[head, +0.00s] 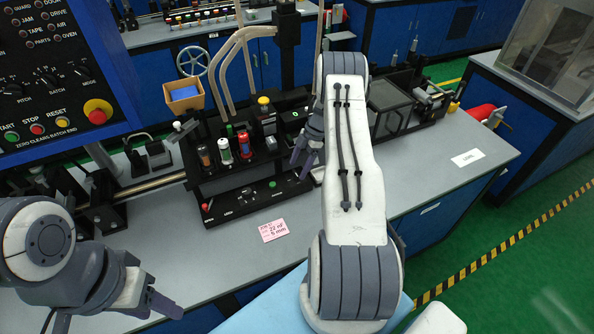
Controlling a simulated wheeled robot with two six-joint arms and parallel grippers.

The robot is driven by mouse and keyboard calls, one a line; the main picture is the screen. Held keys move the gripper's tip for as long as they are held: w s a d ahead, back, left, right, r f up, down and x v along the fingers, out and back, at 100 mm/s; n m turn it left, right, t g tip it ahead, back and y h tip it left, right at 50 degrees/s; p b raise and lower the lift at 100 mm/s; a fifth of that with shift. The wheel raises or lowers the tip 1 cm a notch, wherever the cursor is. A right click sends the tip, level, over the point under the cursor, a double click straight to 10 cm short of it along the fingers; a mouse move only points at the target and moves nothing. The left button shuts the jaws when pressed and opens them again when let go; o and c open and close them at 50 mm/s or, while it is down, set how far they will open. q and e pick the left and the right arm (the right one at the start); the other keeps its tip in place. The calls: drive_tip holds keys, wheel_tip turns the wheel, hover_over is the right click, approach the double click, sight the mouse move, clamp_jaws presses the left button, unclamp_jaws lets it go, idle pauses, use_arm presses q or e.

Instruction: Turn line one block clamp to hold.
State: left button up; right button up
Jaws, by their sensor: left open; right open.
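I cannot tell for certain which part is the line one block clamp. A black fixture (240,202) stands on the grey bench, with small coloured cylinders on its upper deck. A small lever with a red tip (206,207) is at its front left end. A lever with a pale tip (178,126) stands behind its left side. My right gripper (301,160) is open beside the fixture's right end; my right arm hides part of that area. My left gripper (158,300) is open, low at the left, in front of the bench and away from the fixture.
A control panel (50,75) with a red stop button (97,111) fills the upper left. A pink label (273,231) lies on the bench (180,250). A cardboard box (184,97) and a handwheel (194,61) are behind. The bench front is mostly clear.

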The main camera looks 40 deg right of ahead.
drive_tip(key=b+v, duration=0.2)
drive_tip(key=v, duration=0.6)
drive_tip(key=shift+r, duration=0.15)
